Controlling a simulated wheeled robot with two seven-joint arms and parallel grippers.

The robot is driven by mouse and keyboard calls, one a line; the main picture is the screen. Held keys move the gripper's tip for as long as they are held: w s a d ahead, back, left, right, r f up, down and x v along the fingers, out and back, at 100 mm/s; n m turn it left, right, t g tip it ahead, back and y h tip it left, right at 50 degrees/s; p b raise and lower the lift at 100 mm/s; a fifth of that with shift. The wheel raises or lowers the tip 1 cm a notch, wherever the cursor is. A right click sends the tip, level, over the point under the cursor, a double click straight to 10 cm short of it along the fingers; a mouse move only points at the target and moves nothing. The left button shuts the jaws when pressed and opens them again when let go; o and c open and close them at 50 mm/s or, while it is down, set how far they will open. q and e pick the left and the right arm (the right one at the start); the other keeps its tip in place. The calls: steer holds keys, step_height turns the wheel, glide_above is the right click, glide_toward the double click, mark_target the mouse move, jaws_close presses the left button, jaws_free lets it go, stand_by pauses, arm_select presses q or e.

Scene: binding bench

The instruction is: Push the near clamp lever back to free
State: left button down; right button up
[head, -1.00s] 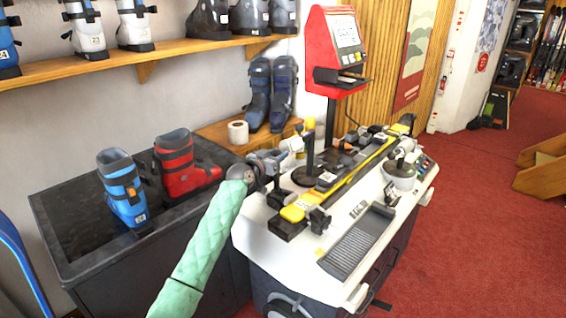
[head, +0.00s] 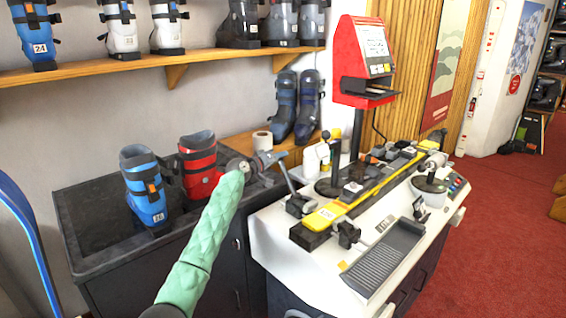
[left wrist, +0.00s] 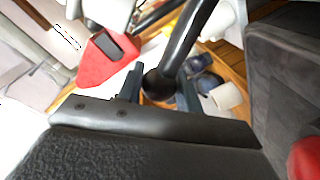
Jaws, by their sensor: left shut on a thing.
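The near clamp (head: 300,205) is a dark block at the near left end of the yellow-topped bar (head: 325,214) on the white bench. Its thin lever (head: 289,181) leans up and left from the clamp. My left gripper (head: 275,159) is at the lever's upper end, left of the bench's edge. In the left wrist view, the black lever rod (left wrist: 185,45) ends in a round knob (left wrist: 160,84) between the fingers of the gripper (left wrist: 158,92), which is shut on it. My right gripper is not in view.
A dark ribbed tray (head: 383,262) and a white pot (head: 430,192) are on the bench's right side. A red terminal (head: 364,60) stands behind.

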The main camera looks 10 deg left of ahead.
arm_select(q)
step_height(320, 180, down, 2)
steer(key=shift+f, duration=0.1)
steer(key=shift+w+a+f+n, duration=0.1)
steer(key=shift+a+n, duration=0.05)
steer(key=shift+n, duration=0.15)
steer(key=shift+w+a+f+n+g+b, duration=0.3)
steer(key=shift+w+a+f+n+b, duration=0.15)
steer(key=shift+n+b, duration=0.25)
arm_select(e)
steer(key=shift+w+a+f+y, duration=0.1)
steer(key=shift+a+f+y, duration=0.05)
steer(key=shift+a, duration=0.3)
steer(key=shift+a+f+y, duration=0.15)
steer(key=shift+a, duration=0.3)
arm_select(q)
steer(key=shift+w, duration=0.1)
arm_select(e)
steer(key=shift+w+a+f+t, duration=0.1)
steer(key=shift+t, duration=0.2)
arm_select(q)
steer(key=shift+r, duration=0.2)
steer(key=shift+r, duration=0.1)
